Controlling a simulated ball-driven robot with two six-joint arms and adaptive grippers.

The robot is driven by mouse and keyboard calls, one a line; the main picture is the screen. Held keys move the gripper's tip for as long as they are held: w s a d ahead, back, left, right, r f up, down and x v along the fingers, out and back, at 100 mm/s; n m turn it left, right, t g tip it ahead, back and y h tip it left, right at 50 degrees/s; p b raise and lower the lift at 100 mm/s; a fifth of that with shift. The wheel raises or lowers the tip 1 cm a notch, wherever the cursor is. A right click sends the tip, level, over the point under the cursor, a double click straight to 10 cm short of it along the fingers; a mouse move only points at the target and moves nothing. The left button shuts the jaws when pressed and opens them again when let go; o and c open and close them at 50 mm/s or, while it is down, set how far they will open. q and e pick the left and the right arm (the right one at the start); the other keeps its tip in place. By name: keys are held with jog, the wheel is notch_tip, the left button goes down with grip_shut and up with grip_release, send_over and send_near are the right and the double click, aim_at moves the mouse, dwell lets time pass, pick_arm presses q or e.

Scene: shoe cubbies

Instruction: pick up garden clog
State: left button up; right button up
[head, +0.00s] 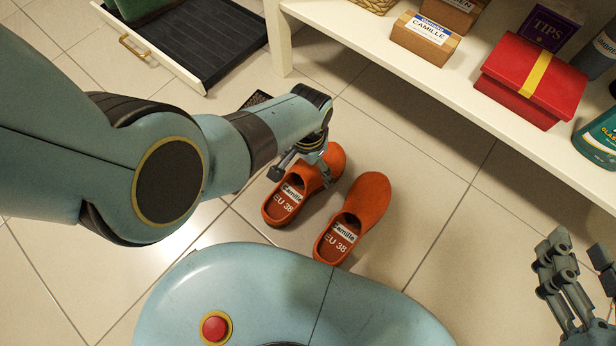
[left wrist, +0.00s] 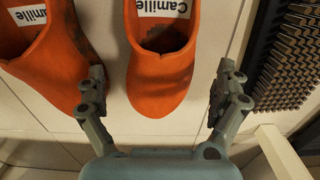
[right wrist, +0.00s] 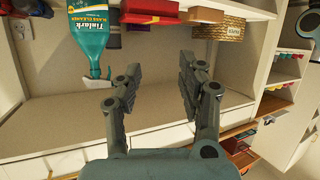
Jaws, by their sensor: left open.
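Two orange garden clogs stand side by side on the tiled floor, each with a "Camille" label and "EU 38" on the insole. The left clog (head: 275,209) is partly hidden by my left gripper (head: 304,167); the right clog (head: 368,203) stands clear of it. In the left wrist view, one clog (left wrist: 158,84) has its toe between the open fingers of my left gripper (left wrist: 158,98), with a gap on both sides. The other clog (left wrist: 45,62) is beside the left finger. My right gripper (head: 573,275) is open and empty at the lower right, away from the clogs.
A white shelf (head: 478,108) carries a red box (head: 513,92), a "Camille" box (head: 425,38) and a green bottle (right wrist: 90,35). A dark tray with a brass handle (head: 134,46) is at upper left. A bristly brush mat (left wrist: 285,75) lies right of the clog.

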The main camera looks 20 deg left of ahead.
pick_arm(q)
notch_tip(320, 180, down, 2)
jog(key=shift+f+b, duration=0.25)
jog(key=shift+b, duration=0.8)
jog(key=shift+f+b, duration=0.8)
jog(key=shift+f, duration=0.15)
jog(key=c, duration=1.2)
pick_arm(e)
jog(key=w+a+r+n+t+y, duration=0.1)
jog(key=w+r+t, duration=0.1)
jog(key=r, duration=0.6)
jog(key=w+a+r+n+t+y, duration=0.1)
jog(key=w+r+t+y, duration=0.1)
jog(key=r+t, duration=0.3)
jog(key=w+r+n+t+y, duration=0.1)
jog(key=r+t, duration=0.3)
jog(key=r, duration=0.6)
jog(key=shift+w+a+r+n+y, duration=0.4)
jog(key=shift+w, duration=0.45)
